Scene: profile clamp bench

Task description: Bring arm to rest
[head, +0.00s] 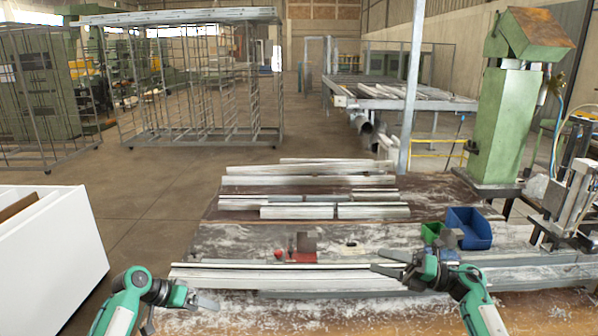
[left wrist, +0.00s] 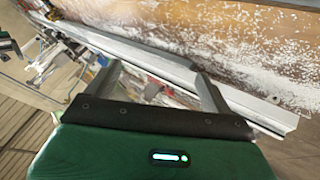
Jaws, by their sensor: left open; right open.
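My left gripper (head: 208,302) is at the lower left of the head view, low over the front of the bench, close to the left end of the long pale profiles (head: 285,277). In the left wrist view its two fingers (left wrist: 160,78) stand apart, and a long grey metal profile (left wrist: 145,57) runs across just beyond them. Nothing is visibly held; whether the fingers touch the profile I cannot tell. My right gripper (head: 384,263) is at the right end of the long profiles, pointing left, with its fingers apart and empty.
The dusty bench (head: 350,314) carries further stacked profiles (head: 310,175) at the back. A blue bin (head: 470,226) and a small green bin (head: 431,232) stand behind my right arm. A green machine (head: 505,120) rises at right; a white box (head: 50,240) stands at left.

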